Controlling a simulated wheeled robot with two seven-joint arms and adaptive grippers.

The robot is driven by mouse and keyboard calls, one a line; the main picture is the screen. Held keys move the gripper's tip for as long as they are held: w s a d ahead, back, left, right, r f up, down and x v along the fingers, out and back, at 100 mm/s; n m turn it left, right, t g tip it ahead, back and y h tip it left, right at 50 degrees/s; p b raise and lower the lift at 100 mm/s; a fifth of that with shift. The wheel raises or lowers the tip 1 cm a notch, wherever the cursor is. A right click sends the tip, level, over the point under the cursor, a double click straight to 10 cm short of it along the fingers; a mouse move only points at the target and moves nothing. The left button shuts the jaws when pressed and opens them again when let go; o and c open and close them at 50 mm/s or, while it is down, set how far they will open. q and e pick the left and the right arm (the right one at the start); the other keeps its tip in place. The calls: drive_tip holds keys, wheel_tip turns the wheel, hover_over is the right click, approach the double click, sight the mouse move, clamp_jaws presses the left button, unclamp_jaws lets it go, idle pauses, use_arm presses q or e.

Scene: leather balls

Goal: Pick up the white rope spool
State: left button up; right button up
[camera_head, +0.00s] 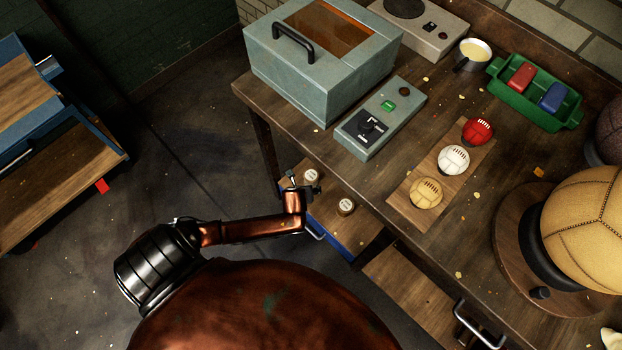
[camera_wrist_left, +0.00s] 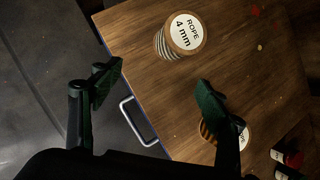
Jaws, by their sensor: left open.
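In the left wrist view, a rope spool (camera_wrist_left: 180,38) with pale, striped winding and a round white label reading "ROPE 4 mm" stands on a wooden shelf (camera_wrist_left: 240,75). A second spool (camera_wrist_left: 245,138), with tan winding, is partly hidden behind my right-hand finger. My left gripper (camera_wrist_left: 157,88) is open and empty; the first spool lies ahead of the gap between its fingers, apart from them. In the head view, my left gripper (camera_head: 304,188) is over the low shelf, close to one spool (camera_head: 311,176), with another spool (camera_head: 346,206) to its right. My right gripper is not in view.
The workbench (camera_head: 420,110) overhangs the low shelf. A shelf handle (camera_wrist_left: 138,121) lies below the gripper gap. Small red-and-dark items (camera_wrist_left: 290,158) sit at lower right in the wrist view. Leather balls (camera_head: 453,160) and a grey-green box (camera_head: 310,65) are on the bench.

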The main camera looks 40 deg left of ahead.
sight(310, 178)
use_arm(q)
drive_tip(key=w+m, duration=0.1)
drive_tip(key=w+a+m, duration=0.1)
drive_tip(key=w+a, duration=0.1)
drive_tip(key=shift+w+r+m, duration=0.1)
drive_tip(key=shift+w+m, duration=0.2)
drive_tip(key=shift+m, duration=0.1)
drive_tip(key=shift+w+a+f+t, duration=0.1)
drive_tip(key=shift+w+f+t, duration=0.1)
drive_tip(key=shift+w+t, duration=0.1)
drive_tip(key=shift+b+x, duration=0.75)
drive_tip(key=shift+x, duration=0.15)
drive_tip(key=shift+w+f, duration=0.15)
drive_tip(key=shift+f, duration=0.1)
drive_tip(key=b+x, duration=0.2)
drive_tip(key=shift+w+f+b, duration=0.25)
drive_tip(key=shift+w+b, duration=0.1)
drive_tip(key=shift+w, duration=0.05)
drive_tip(key=shift+b+x, duration=0.75)
drive_tip(key=shift+x, duration=0.3)
drive_tip(key=shift+w, duration=0.15)
drive_tip(key=shift+r, duration=0.1)
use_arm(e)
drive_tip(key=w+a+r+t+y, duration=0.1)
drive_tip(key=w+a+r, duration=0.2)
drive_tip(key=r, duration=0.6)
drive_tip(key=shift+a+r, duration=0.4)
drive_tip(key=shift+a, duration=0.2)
use_arm(q)
drive_tip(key=shift+c, duration=0.3)
